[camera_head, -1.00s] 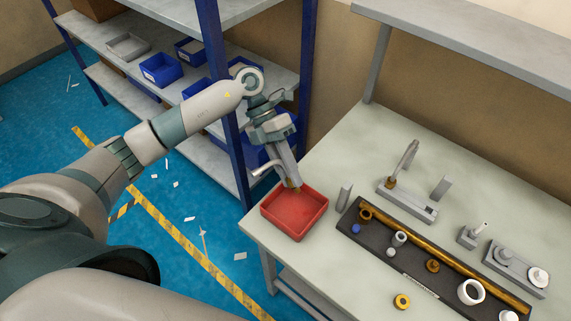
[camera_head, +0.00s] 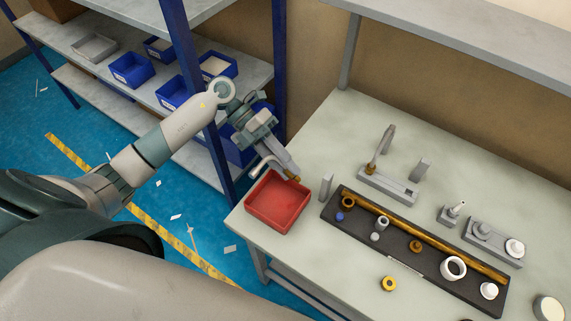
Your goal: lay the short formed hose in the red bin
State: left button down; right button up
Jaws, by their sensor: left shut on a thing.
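The red bin (camera_head: 279,227) stands at the near left corner of the pale workbench, and its visible inside looks empty. My left gripper (camera_head: 292,177) points down at the bin's back edge, near its back right corner. It is shut on the short formed hose (camera_head: 260,165), a thin grey bent tube. The hose's curved end sticks out to the left of the fingers, over the bin's back left side. The rest of the hose is hidden by the gripper. I cannot tell how high it is above the rim. My right gripper is out of view.
A dark tray (camera_head: 332,211) with a long brass tube and several fittings lies right of the bin. A small grey upright block (camera_head: 326,187) stands between them. A grey fixture (camera_head: 388,187) is behind. Shelving with blue bins (camera_head: 131,70) stands at the left.

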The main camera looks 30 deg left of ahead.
pick_arm(q)
jog(key=shift+f, duration=0.15)
jog(key=shift+f+b, duration=2.95)
jog(key=shift+f, duration=1.4)
jog(key=shift+f+b, duration=0.8)
jog(key=shift+f, duration=0.2)
jog(key=c, duration=1.5)
grip_release()
jog(key=shift+o, duration=0.3)
jog(key=shift+s+d, duration=0.1)
jog(key=shift+s, duration=0.05)
